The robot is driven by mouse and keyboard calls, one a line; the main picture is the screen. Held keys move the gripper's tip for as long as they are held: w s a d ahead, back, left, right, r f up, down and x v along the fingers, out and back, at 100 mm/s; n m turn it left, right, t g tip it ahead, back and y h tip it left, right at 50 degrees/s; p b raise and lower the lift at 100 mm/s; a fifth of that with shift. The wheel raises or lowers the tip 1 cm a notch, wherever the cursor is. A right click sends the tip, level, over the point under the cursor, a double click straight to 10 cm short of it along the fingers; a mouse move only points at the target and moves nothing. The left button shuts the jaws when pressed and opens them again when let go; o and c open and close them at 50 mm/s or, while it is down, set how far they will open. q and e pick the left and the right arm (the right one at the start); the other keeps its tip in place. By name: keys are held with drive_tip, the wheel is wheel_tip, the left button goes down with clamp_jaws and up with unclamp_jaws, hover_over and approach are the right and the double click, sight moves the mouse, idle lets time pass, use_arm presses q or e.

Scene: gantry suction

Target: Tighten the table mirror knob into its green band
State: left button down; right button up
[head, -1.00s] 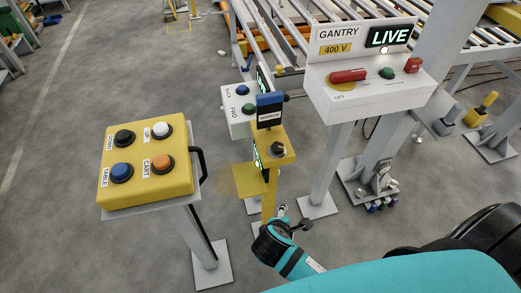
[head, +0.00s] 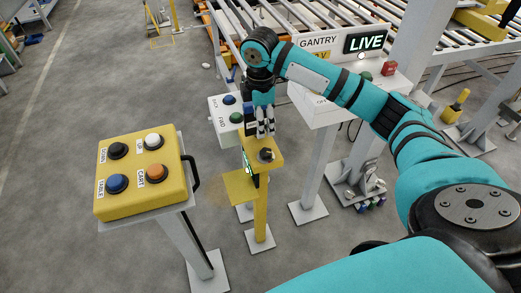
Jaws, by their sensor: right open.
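A small black knob (head: 266,155) sits on top of the yellow post stand (head: 264,232), in the middle of the head view. A green patch (head: 247,165) shows on the side of the stand; I cannot tell whether it is the knob's green band. My right gripper (head: 265,133) points down just above and behind the knob, open and empty, its fingers apart from the knob as far as I can see. My left gripper is not in view.
A yellow control box (head: 145,195) with several buttons stands at left. A white box with a blue and a green button (head: 222,128) is behind the gripper. My right arm crosses the white gantry box, whose LIVE sign (head: 366,42) is lit. Rollers lie behind.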

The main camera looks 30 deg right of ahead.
wheel_tip(320, 180, up, 4)
hover_over(266, 151)
use_arm(q)
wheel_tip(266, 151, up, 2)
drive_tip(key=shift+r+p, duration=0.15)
drive_tip(key=shift+p, duration=1)
use_arm(e)
wheel_tip(266, 151, down, 17)
drive_tip(key=shift+r, duration=0.1)
